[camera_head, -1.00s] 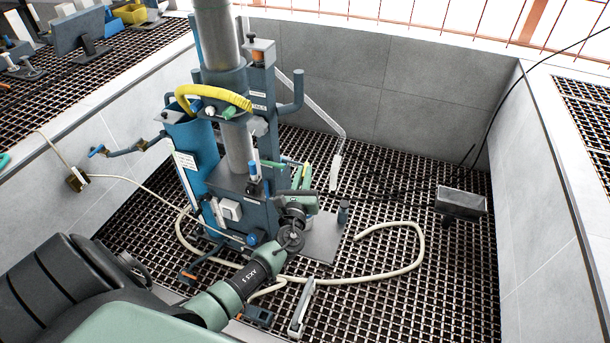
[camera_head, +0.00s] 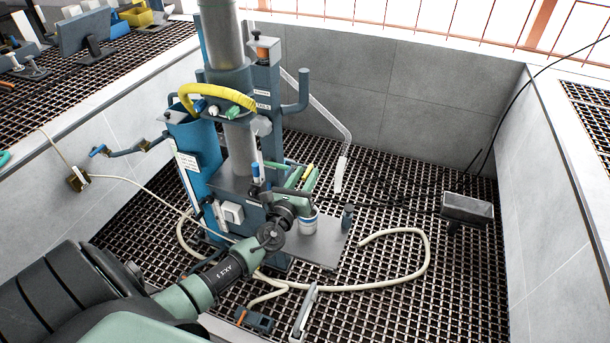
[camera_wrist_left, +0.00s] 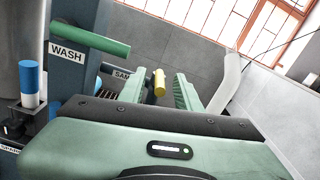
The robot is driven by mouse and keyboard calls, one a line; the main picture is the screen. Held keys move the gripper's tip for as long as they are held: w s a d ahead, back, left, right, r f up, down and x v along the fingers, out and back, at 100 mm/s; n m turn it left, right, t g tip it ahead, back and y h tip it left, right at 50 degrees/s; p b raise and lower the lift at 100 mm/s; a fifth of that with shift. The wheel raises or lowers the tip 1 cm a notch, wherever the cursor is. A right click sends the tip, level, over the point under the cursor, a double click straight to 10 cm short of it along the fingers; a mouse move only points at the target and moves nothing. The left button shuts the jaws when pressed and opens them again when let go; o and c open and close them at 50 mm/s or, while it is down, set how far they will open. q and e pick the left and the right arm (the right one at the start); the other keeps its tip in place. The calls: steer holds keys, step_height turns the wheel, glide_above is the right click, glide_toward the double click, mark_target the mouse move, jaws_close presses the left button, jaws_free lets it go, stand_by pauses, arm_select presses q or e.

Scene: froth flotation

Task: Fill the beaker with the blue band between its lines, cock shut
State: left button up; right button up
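The beaker (camera_head: 308,223), whitish with a blue band, stands on a grey plate (camera_head: 328,245) at the foot of the column, partly hidden behind my left wrist. Its level and lines are too small to read. My left gripper (camera_head: 302,178) is above the beaker. In the left wrist view its green fingers (camera_wrist_left: 159,92) stand apart, one on each side of a yellow cock handle (camera_wrist_left: 159,82), with gaps visible. A partly hidden label beginning "SA" (camera_wrist_left: 121,73) is beside the handle. My right gripper is not in view.
A green handle (camera_wrist_left: 90,38) by the WASH label and a blue-topped handle (camera_wrist_left: 31,82) are close on the left. A yellow hose (camera_head: 215,95) loops around the column. A cream hose (camera_head: 400,280) lies on the grating. The grating right of the plate is mostly clear.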

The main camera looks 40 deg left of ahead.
arm_select(q)
steer(key=shift+s, duration=0.1)
steer(key=v, duration=0.7)
steer(key=shift+s, duration=0.3)
steer(key=s+f+n+g, duration=0.3)
steer(key=s+f+n, duration=0.2)
steer(key=f, duration=0.6)
steer(key=s+d+f+n+g, duration=0.1)
steer(key=s+f+n+g, duration=0.3)
steer(key=f, duration=0.6)
steer(key=s+f+n+g, duration=0.2)
steer(key=s+f+n, duration=0.35)
steer(key=f, duration=0.55)
steer(key=s+d+f+n+g+h, duration=0.1)
steer(key=s+d+f+n, duration=0.3)
steer(key=s, duration=0.5)
steer(key=s+d+f+n+g+h, duration=0.1)
steer(key=s+d+f+n+g, duration=0.3)
steer(key=s, duration=0.6)
steer(key=s+d+f+n+g+h, duration=0.2)
steer(key=s+d+f+n, duration=0.2)
steer(key=s+f+n, duration=0.2)
steer(key=s+f, duration=0.2)
steer(key=s, duration=0.2)
steer(key=shift+s+d+g, duration=0.25)
steer(key=shift+g, duration=0.05)
